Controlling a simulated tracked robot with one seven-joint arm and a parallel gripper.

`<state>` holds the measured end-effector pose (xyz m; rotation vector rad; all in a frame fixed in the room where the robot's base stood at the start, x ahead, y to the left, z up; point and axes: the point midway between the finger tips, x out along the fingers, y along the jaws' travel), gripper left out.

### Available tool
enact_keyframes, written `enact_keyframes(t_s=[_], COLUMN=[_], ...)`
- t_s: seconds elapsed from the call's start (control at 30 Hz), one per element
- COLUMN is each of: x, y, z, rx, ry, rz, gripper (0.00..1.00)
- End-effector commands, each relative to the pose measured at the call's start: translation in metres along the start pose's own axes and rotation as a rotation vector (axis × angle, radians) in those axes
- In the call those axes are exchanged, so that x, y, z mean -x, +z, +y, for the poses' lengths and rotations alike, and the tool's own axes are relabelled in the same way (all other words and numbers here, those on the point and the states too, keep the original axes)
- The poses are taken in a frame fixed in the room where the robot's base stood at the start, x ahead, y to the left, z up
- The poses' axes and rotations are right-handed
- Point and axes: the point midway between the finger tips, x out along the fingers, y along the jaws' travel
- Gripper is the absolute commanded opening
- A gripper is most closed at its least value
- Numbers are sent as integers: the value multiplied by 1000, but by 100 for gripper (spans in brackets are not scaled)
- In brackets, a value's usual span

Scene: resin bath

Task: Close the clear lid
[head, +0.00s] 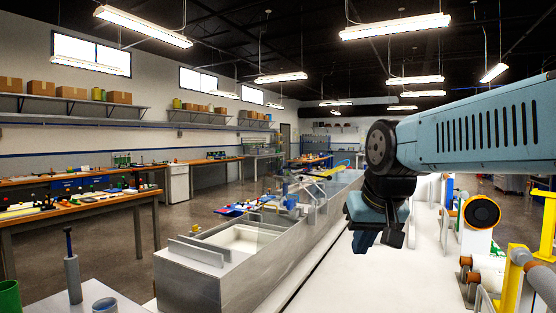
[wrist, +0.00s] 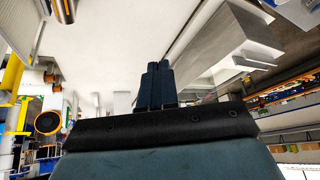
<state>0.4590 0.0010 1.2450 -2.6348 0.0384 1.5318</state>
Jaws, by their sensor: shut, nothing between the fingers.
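A long grey metal bath (head: 205,281) stands left of centre in the head view. Its near compartment is uncovered from above and shows a pale inside (head: 243,238). A faint see-through panel, seemingly the clear lid (head: 264,238), stands raised along the right side of this compartment; its edges are hard to make out. My gripper (head: 364,242) hangs to the right of the bath, over the white surface, apart from the bath and the panel. In the wrist view its two dark fingers (wrist: 154,85) are together with nothing between them. The bath's grey side appears there too (wrist: 215,45).
A white surface (head: 345,290) runs along the bath's right side. Rollers and a yellow frame (head: 515,275) stand at far right. A grey post with a blue handle (head: 72,275) and a green cup (head: 9,296) are at lower left. Benches line the left wall.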

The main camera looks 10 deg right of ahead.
Motion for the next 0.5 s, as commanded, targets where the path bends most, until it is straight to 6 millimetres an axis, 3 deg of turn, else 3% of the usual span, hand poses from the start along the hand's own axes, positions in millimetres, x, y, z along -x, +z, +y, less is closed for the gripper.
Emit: enact_keyframes(t_s=[0.03,0.1,0.5], x=[4,10,18], y=[-26,-59,-240], z=[-4,-9,-36], rx=[-21,-56,-242], ry=[-6,-17,-82], rz=[5,12,54], gripper=[0,0,0])
